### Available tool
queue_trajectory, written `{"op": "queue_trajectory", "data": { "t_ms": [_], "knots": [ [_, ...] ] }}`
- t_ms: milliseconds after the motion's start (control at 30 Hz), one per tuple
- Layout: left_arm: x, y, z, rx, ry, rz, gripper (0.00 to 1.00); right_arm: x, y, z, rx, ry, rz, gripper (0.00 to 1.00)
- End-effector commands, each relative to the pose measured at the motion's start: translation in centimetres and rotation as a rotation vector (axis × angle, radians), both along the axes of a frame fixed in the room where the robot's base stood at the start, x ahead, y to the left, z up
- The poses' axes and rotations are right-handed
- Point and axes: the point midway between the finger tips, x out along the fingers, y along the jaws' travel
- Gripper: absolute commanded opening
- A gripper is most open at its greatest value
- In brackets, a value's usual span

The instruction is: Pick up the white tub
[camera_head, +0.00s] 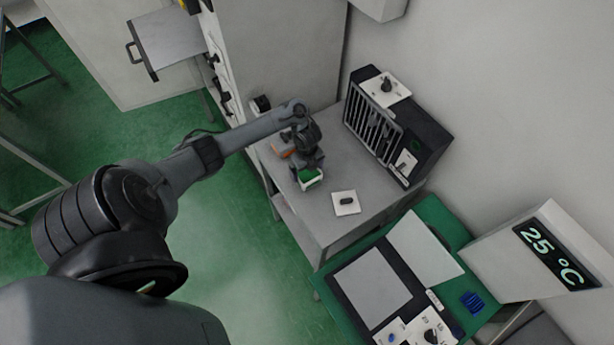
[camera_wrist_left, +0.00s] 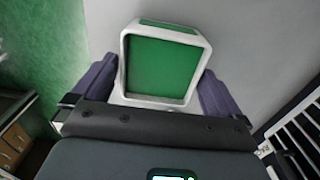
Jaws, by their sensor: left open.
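The white tub (camera_head: 311,179) with a green face sits near the front left edge of the grey table (camera_head: 375,212). In the left wrist view the tub (camera_wrist_left: 163,66) is large, with a white rim around the green. My left gripper (camera_head: 306,164) is right at the tub in the head view and partly covers it. In the left wrist view its two fingers are open, one on each side of the tub; I cannot tell whether they touch it. My right gripper is not in view.
An orange-brown object (camera_head: 284,150) lies behind my gripper. A white plate with a dark knob (camera_head: 346,202) lies to the right. A black slotted rack (camera_head: 425,140) stands at the back right. A green bench (camera_head: 437,213) with panels is in front.

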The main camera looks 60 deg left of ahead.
Motion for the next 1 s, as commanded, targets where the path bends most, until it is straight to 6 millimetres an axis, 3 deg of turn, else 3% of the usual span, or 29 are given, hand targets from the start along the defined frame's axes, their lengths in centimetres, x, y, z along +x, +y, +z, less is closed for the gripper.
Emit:
{"op": "queue_trajectory", "data": {
  "t_ms": [167, 433, 467, 700, 1000],
  "knots": [
    [0.0, 0.1, -1.6, 0.000, 0.001, 0.001, 1.00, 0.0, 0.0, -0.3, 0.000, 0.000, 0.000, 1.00],
    [0.0, 0.1, -1.8, 0.001, 0.000, 0.000, 1.00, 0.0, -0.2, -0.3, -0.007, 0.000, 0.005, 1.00],
    [0.0, 0.1, -1.8, 0.001, 0.000, 0.000, 0.98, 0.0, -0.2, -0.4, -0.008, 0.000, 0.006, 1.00],
    [0.0, 0.1, -1.8, 0.001, 0.000, 0.000, 0.62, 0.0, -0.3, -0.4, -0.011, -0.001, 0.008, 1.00],
    [0.0, 0.1, -1.6, 0.001, -0.002, 0.000, 0.59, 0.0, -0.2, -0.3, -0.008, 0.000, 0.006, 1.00]
  ]
}}
